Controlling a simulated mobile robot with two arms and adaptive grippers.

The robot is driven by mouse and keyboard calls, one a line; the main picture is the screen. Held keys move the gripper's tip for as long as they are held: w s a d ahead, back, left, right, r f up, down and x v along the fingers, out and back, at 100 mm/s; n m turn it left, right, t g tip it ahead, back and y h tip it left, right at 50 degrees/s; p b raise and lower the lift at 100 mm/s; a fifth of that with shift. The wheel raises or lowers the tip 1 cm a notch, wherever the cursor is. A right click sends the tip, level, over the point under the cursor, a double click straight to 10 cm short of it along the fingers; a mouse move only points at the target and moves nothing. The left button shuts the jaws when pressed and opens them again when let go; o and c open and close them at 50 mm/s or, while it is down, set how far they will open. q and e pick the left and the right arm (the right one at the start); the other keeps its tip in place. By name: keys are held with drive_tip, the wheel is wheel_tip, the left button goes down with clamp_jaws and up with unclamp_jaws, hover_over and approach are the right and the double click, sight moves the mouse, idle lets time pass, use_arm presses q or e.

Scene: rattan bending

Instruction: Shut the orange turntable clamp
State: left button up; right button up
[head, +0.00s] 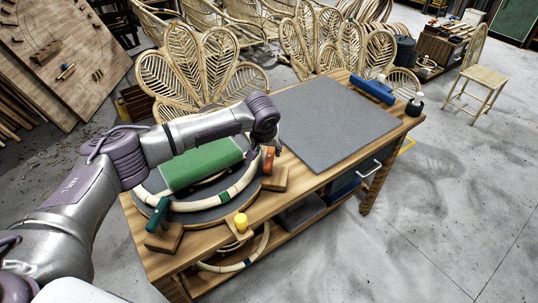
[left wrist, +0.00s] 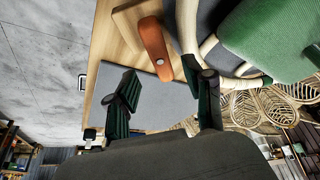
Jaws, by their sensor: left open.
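The orange clamp (head: 268,161) is at the right edge of the round dark turntable (head: 230,200), beside a wooden block (head: 276,181). Its lever looks upright in the head view, but I cannot tell whether it touches the pale rattan ring (head: 240,186). In the left wrist view the orange lever (left wrist: 153,48) shows at the top centre, beyond my fingers. My left gripper (left wrist: 165,102) is open and empty, its dark green fingers spread on either side below the lever. In the head view the wrist mostly hides the fingers close above the clamp. My right gripper is not in view.
A green padded block (head: 202,164) lies across the turntable. A teal clamp (head: 158,214) is at its front left, and a yellow knob (head: 241,222) at the front. A grey mat (head: 325,120) covers the table's right part.

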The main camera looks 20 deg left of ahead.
sight(269, 157)
use_arm(q)
drive_tip(key=x, duration=0.5)
drive_tip(key=shift+w+d+f, duration=0.1)
drive_tip(key=shift+w+f, duration=0.05)
drive_tip(key=shift+f, duration=0.25)
drive_tip(key=shift+c, duration=0.3)
clamp_jaws()
